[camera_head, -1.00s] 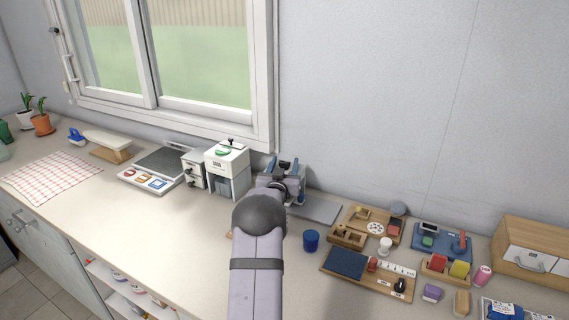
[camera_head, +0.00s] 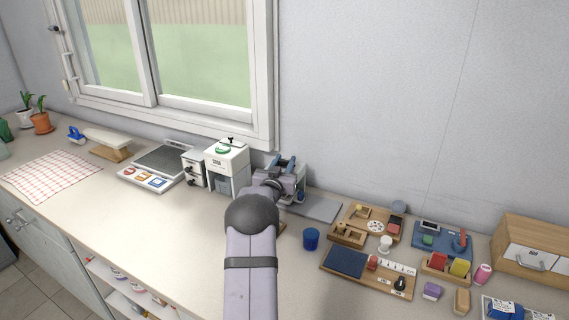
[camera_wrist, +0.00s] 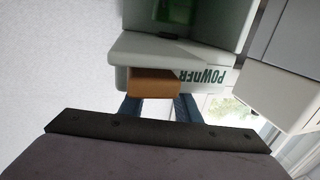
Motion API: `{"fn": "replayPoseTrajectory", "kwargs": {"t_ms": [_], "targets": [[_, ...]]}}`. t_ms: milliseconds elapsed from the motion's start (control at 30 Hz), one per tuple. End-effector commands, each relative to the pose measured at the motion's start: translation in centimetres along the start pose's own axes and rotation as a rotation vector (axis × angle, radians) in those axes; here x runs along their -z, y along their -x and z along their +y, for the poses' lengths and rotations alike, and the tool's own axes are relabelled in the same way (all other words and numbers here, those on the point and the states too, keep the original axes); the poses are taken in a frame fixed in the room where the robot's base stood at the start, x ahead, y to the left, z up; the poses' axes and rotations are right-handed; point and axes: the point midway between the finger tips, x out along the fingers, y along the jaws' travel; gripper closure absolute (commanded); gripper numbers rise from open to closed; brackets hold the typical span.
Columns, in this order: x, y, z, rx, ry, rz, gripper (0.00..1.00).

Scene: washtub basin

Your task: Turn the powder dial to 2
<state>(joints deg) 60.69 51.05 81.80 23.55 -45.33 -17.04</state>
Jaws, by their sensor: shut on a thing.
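The powder dispenser (camera_wrist: 170,48) is a pale box lettered POWDER, upside down in the wrist view. A brown block-like piece (camera_wrist: 155,82), apparently its dial, sits on its front beside the lettering. My gripper (camera_wrist: 158,100) has its two blue fingers on either side of this piece and is shut on it. The fingertips are partly hidden behind it. No dial numbers or pointer are readable.
A white dispenser with a green top (camera_head: 228,167) stands close left of my gripper. A blue cup (camera_head: 311,239) stands right of my arm. A grey mat (camera_head: 318,211) and wooden trays (camera_head: 352,232) lie further right.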

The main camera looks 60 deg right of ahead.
Motion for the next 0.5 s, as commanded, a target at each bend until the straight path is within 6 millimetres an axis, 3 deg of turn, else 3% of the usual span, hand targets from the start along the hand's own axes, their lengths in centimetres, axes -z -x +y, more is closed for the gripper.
{"fn": "replayPoseTrajectory", "kwargs": {"t_ms": [500], "targets": [[0.06,0.0,-0.23,-0.307,-0.001,0.0,0.93]]}}
